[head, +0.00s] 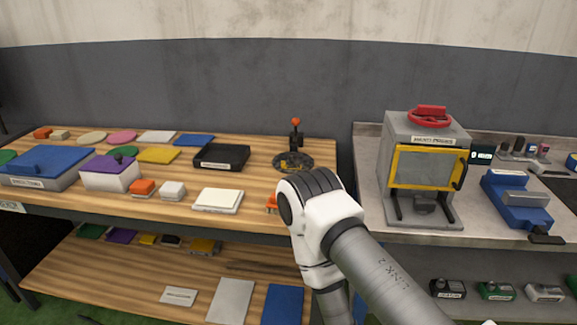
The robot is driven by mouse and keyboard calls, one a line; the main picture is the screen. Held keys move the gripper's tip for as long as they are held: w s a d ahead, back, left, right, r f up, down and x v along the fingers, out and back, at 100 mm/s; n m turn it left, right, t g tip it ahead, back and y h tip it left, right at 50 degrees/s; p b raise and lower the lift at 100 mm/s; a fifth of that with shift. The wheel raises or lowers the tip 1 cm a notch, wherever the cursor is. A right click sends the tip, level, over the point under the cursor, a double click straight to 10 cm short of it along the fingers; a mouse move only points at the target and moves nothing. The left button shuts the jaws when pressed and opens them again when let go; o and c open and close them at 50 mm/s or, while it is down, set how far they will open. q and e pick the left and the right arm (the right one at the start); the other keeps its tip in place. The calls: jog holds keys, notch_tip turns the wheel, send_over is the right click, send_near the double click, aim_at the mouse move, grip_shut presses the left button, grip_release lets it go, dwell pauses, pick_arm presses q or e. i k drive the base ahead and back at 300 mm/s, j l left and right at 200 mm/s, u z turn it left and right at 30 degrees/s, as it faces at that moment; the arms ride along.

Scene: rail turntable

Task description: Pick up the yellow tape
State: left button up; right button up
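I cannot make out a clear roll of yellow tape. A flat yellow piece (158,155) lies on the wooden table, and smaller yellow items (205,246) show on the lower shelf; I cannot tell whether any is the tape. A dark round turntable (308,161) with yellow marks and an orange-knobbed lever stands at the table's right end. An arm of mine comes in from the lower right, in front of the table's right end; its gripper is not visible. My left gripper is not in view.
A grey cabinet (420,128) with a yellow-framed door and red top handle stands on the right bench. A blue vise-like device (517,203) is beside it. A black box (222,157), white blocks and a purple-lidded box (110,175) crowd the wooden table (255,190).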

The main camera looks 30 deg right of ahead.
aim_at(283, 166)
jog(key=i+z, duration=0.35)
jog(key=i+j+z, duration=0.1)
jog(key=z, duration=0.25)
jog(key=i+j+z, duration=0.15)
jog(key=z, duration=0.2)
jog(key=i, duration=0.1)
